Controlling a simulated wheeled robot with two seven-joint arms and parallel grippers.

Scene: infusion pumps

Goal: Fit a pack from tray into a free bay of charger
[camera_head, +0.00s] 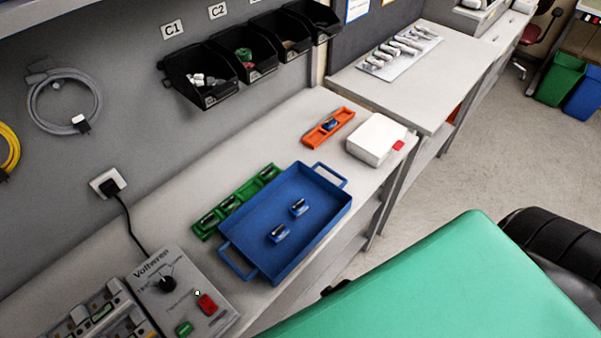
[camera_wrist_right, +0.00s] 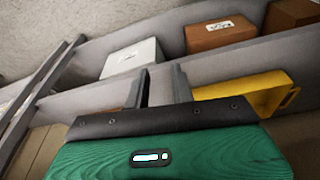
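A blue tray (camera_head: 318,232) with two handles lies on the bench in the head view. Two small blue-and-dark packs lie apart in it, one nearer (camera_head: 279,233) and one farther (camera_head: 299,208). Along its left side is a green rack (camera_head: 247,190) with several bays. Dark packs sit in some bays; one bay between them looks empty. An orange holder (camera_head: 312,138) farther back has one blue pack (camera_head: 330,125) in its middle. Which holder is the charger cannot be told for certain. My right gripper (camera_wrist_right: 160,88) shows in the wrist view, fingers apart and empty. My left gripper is not in view.
A white box with a red part (camera_head: 376,139) stands beyond the tray. A grey control unit (camera_head: 180,290) stands at the near left. Black bins (camera_head: 200,78) hang on the wall. The wrist view shows shelves with a white box (camera_wrist_right: 130,58) and a yellow bin (camera_wrist_right: 245,90).

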